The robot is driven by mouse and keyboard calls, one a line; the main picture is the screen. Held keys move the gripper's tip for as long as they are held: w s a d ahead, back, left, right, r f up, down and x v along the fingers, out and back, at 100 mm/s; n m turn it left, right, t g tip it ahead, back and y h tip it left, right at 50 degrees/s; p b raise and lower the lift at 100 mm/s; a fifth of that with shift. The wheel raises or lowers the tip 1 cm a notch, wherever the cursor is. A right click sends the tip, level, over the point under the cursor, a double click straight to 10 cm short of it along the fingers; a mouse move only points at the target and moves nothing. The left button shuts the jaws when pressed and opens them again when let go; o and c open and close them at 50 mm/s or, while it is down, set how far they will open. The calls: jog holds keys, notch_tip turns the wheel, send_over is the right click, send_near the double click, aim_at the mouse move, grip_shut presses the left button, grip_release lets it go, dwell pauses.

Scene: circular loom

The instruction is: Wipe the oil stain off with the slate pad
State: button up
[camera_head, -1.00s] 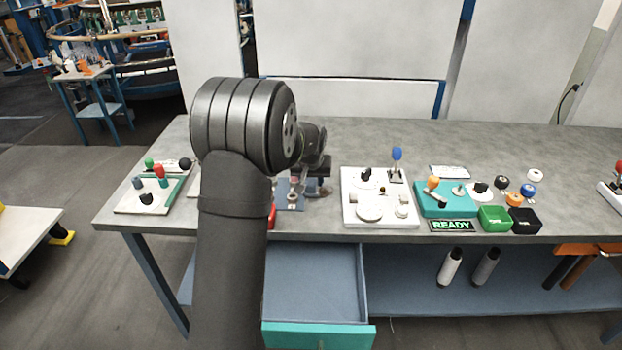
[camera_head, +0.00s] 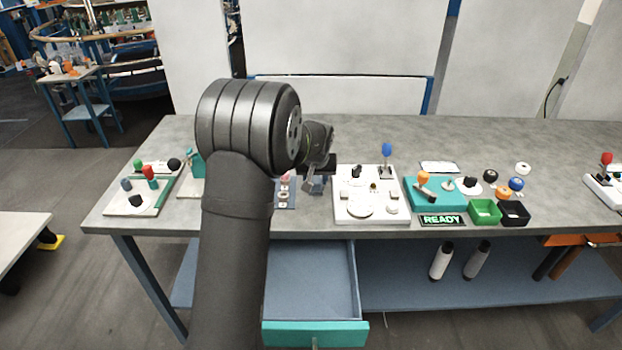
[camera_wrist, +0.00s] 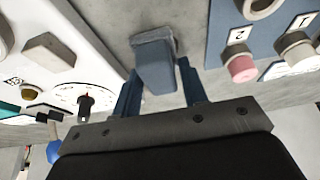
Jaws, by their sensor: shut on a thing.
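My gripper (camera_wrist: 158,85) is shut on the slate pad (camera_wrist: 155,65), a blue-grey block with a wider, darker pad at its far end. In the wrist view the pad is between the two blue fingers, over bare grey bench top. In the head view the pad (camera_head: 316,186) shows small and partly hidden below my gripper (camera_head: 320,172), just left of the white panel. I cannot tell whether the pad touches the bench. I cannot make out the oil stain in either view.
The white panel (camera_head: 371,212) with knobs stands close to the right of my gripper. A blue plate (camera_wrist: 219,30) with numbered pegs lies on the other side. Below the bench (camera_head: 250,122), a teal-fronted drawer (camera_head: 314,334) is open. The back of the bench is clear.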

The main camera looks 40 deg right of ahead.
jog(key=shift+s+d+f, duration=0.1)
jog(key=shift+s+d, duration=0.7)
jog(key=shift+s, duration=0.05)
jog(key=shift+s+d, duration=0.45)
jog(key=shift+w+a+r, duration=0.15)
jog(key=shift+w+a, duration=0.55)
jog(key=shift+w+a+r, duration=0.1)
jog(key=shift+w+a, duration=0.55)
jog(key=shift+w, duration=0.05)
jog(key=shift+w+a+f, duration=0.2)
jog(key=shift+w+a, duration=1.1)
jog(key=shift+w+f, duration=0.15)
jog(key=shift+c, duration=0.3)
jog(key=shift+s+d, duration=1.35)
jog(key=shift+d, duration=0.05)
jog(key=shift+s+d, duration=1.35)
jog(key=shift+w+a+r, duration=0.2)
jog(key=shift+w+a, duration=0.65)
jog(key=shift+w, duration=0.1)
jog(key=shift+w+a+f, duration=0.2)
jog(key=shift+w+a, duration=1.6)
jog(key=shift+a, duration=0.1)
